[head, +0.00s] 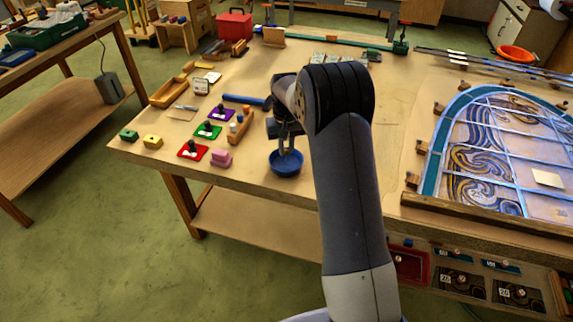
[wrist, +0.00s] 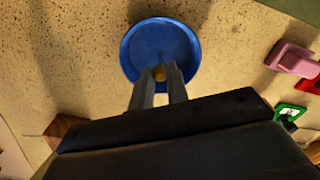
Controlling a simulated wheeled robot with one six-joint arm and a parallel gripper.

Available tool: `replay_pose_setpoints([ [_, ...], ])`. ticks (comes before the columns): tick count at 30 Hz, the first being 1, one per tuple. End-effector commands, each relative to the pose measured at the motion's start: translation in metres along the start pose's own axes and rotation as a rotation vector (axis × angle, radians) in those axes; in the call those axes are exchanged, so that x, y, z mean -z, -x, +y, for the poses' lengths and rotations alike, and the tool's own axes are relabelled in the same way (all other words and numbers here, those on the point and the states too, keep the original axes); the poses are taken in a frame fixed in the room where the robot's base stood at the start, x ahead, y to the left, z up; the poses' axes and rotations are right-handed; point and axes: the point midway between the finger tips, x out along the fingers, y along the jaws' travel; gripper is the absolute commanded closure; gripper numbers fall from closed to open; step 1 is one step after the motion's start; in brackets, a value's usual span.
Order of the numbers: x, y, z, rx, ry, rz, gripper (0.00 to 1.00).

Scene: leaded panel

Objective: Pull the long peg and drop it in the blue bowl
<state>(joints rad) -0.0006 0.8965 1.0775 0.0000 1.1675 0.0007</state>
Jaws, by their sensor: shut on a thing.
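The blue bowl (head: 285,168) stands near the front edge of the bench. In the wrist view the blue bowl (wrist: 160,38) lies straight beyond my fingertips and looks empty inside where it shows. My gripper (head: 287,148) is over the bowl, pointing down. In the wrist view my gripper (wrist: 161,76) is shut on a small tan-orange peg (wrist: 160,74). Only the peg's end shows between the fingers, so its length is hidden. A wooden peg block (head: 240,127) with several pegs stands left of the bowl.
The leaded panel (head: 500,150) lies to the right. Bare bench top surrounds the bowl.

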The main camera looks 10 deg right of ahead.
Motion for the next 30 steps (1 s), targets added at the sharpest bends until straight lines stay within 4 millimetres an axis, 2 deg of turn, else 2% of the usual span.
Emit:
replay_pose_setpoints([
  [8, 0.000, -0.001, 0.000, 0.000, 0.000, 0.000, 1.00],
  [9, 0.000, -0.001, 0.000, 0.000, 0.000, 0.000, 0.81],
  [17, 0.000, -0.001, 0.000, 0.000, 0.000, 0.000, 0.60],
  [25, 0.000, 0.001, 0.000, 0.000, 0.000, 0.000, 0.59],
  [30, 0.001, 0.018, 0.000, 0.000, 0.000, 0.004, 0.59],
])
